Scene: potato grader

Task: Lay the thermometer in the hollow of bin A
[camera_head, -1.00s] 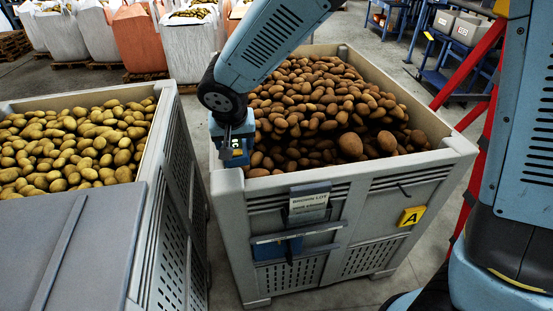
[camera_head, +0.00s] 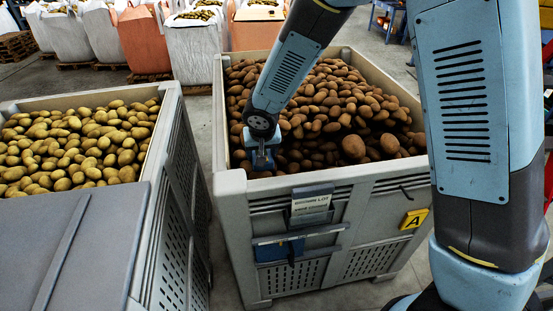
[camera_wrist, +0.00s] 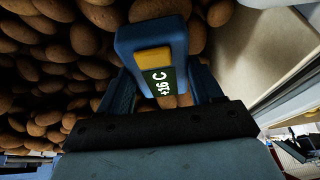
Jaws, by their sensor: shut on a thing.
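Bin A (camera_head: 345,205) is a grey crate with a yellow A tag, filled with brown potatoes (camera_head: 350,100). A darker dip in the potatoes shows near the front, beside my gripper (camera_head: 262,157), but its outline is hard to make out. My gripper is inside the front left corner of the bin, low at the potatoes. In the wrist view my gripper (camera_wrist: 160,88) is shut on the thermometer (camera_wrist: 148,38), a blue body with a yellow patch and a green display reading +16 C. Potatoes lie behind and around it; I cannot tell if it touches them.
The bin's pale wall (camera_wrist: 265,50) is close on the right in the wrist view. A second bin (camera_head: 170,150) of yellow potatoes stands to the left, with a grey lid (camera_head: 70,250) in front.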

